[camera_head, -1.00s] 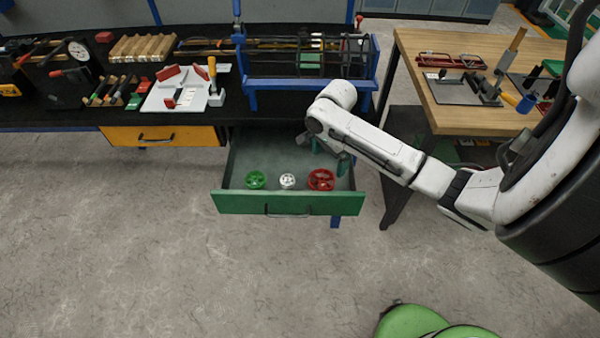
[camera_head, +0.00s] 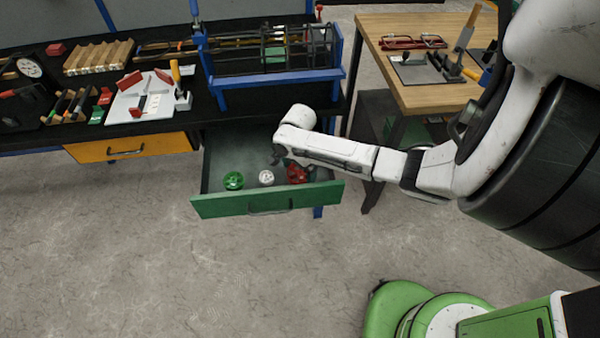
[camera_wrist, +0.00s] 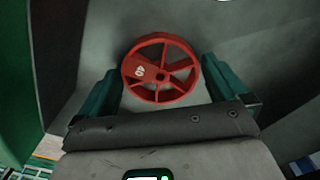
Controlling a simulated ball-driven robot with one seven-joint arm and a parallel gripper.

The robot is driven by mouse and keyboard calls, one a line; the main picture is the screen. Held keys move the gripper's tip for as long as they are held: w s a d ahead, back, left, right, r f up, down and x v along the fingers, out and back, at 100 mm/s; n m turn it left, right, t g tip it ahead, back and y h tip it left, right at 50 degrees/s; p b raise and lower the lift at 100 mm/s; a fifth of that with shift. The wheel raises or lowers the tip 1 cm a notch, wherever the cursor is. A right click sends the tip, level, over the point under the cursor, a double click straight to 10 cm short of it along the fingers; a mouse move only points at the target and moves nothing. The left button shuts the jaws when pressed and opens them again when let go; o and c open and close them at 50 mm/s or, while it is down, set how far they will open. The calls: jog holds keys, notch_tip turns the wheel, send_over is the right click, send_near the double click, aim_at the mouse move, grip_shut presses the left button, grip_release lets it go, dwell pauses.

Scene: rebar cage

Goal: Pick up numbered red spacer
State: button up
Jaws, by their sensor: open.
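The red spacer (camera_wrist: 161,72) is a spoked wheel with a white number on it, lying in the open green drawer (camera_head: 268,203). In the head view the red spacer (camera_head: 298,173) is at the right of the drawer, partly hidden by my arm. In the wrist view my gripper (camera_wrist: 160,88) is open, with its green fingers at the left and right of the spacer. A gap shows between each finger and the rim. The fingers are mostly hidden in the head view.
A white spacer (camera_head: 266,177) and a green spacer (camera_head: 233,180) lie left of the red one in the drawer. The drawer walls stand close around my gripper. The black workbench (camera_head: 150,128) with a blue-framed cage (camera_head: 270,50) is above and behind. Floor in front is clear.

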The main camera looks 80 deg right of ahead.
jog(key=shift+f, duration=0.4)
jog(key=shift+c, duration=0.2)
jog(key=c, duration=0.7)
